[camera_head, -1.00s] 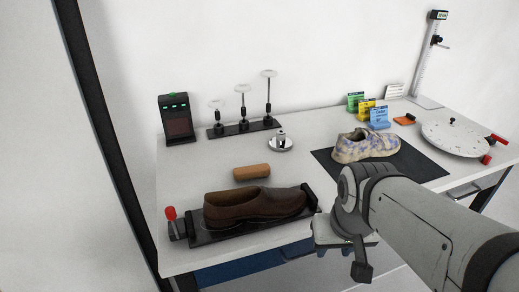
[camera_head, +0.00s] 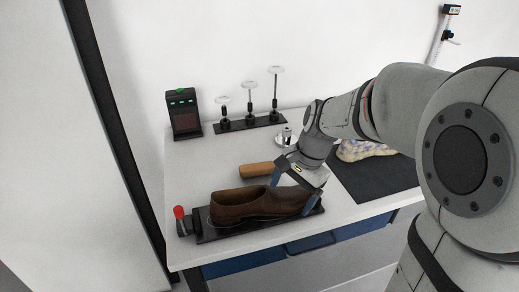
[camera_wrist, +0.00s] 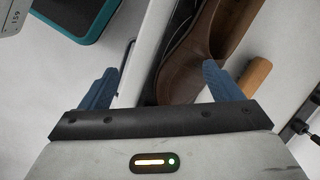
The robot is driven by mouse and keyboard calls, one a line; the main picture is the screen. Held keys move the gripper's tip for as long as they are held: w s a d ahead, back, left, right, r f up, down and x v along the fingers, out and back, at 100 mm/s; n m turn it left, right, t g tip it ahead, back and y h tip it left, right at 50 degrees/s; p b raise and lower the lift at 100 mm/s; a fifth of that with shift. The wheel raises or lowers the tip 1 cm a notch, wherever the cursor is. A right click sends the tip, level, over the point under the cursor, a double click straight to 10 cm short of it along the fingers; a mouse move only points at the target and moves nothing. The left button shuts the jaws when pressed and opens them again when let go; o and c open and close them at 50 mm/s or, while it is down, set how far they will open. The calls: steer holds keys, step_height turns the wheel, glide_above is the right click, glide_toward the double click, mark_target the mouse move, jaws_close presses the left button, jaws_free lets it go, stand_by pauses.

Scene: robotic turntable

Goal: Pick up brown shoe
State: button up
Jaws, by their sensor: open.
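The brown shoe (camera_head: 245,205) lies on a black holder (camera_head: 217,236) at the front left of the white table. In the head view my gripper (camera_head: 292,188) is over the right end of the shoe, its blue fingers pointing down. In the wrist view the shoe (camera_wrist: 192,55) runs up from between the fingers. My gripper (camera_wrist: 158,85) is open and holds nothing. One finger is left of the shoe and the other is at its right edge; whether that finger touches it I cannot tell.
A red-tipped lever (camera_head: 180,213) stands at the holder's left end. A patterned shoe (camera_head: 362,150) on a dark mat (camera_head: 372,180) is partly hidden behind my arm.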

mark_target(262, 199)
steer(key=shift+o, duration=1.4)
steer(key=w+a+m, duration=0.1)
steer(key=w, duration=0.1)
steer(key=w+a+f+m+y+p, duration=0.1)
steer(key=w+a+m, duration=0.1)
steer(key=w+a+f+m+g+p, duration=0.1)
steer(key=w+m, duration=0.1)
steer(key=w, duration=0.1)
steer(key=shift+a, duration=0.25)
steer(key=shift+w+a+f+m, duration=0.1)
steer(key=shift+a+f+m, duration=0.1)
steer(key=shift+m, duration=0.2)
steer(key=x, duration=0.7)
steer(key=shift+d+f+p, duration=0.2)
steer(key=shift+f+p, duration=0.2)
steer(key=shift+f, duration=0.05)
steer(key=shift+c, duration=0.2)
steer(key=c, duration=1.2)
